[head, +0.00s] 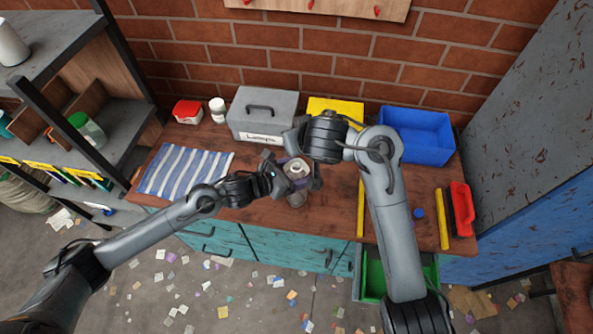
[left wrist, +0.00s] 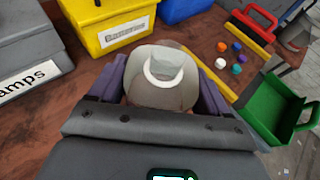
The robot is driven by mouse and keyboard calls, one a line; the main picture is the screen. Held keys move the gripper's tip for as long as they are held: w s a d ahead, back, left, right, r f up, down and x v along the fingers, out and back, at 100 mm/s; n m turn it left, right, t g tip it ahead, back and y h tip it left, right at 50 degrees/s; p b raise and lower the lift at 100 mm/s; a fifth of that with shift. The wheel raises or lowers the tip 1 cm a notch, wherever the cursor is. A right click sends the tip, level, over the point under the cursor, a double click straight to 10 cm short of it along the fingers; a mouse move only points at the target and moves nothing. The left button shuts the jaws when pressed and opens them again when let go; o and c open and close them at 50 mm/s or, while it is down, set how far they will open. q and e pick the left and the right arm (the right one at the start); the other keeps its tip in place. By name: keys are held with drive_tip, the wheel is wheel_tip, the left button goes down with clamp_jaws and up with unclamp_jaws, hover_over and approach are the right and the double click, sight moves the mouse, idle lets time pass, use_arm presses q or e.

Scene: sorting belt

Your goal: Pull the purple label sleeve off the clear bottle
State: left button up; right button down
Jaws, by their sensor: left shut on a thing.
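The clear bottle (head: 297,198) is at the bench's front edge, below the folded right arm in the head view. It looks see-through and greyish, with a pale ring at its top. My left gripper (head: 284,182) is shut on it from the left. In the left wrist view the bottle (left wrist: 162,80) sits between the two jaws. A little purple sleeve (head: 284,161) shows near the bottle's top in the head view. My right gripper (head: 304,160) is close above the bottle, its jaws partly hidden.
A grey lamps box (head: 262,110), a yellow batteries bin (head: 336,106) and a blue bin (head: 416,134) stand at the back. A striped cloth (head: 185,171) lies left. A red-handled brush (head: 461,208) lies right.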

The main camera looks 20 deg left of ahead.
use_arm(q)
drive_tip(key=shift+r, duration=0.1)
idle(0.4)
drive_tip(key=shift+r+p, duration=3.25)
drive_tip(key=shift+r, duration=1.9)
drive_tip(key=shift+d, duration=0.1)
drive_tip(key=s+d+r+b, duration=0.1)
drive_tip(key=s+d+b, duration=0.1)
drive_tip(key=s+d, duration=0.2)
drive_tip(key=s+d+b, duration=0.3)
drive_tip(key=s+d, duration=0.2)
drive_tip(key=d, duration=0.5)
drive_tip(key=shift+r, duration=0.35)
drive_tip(key=shift+d+r, duration=0.1)
drive_tip(key=shift+r, duration=0.05)
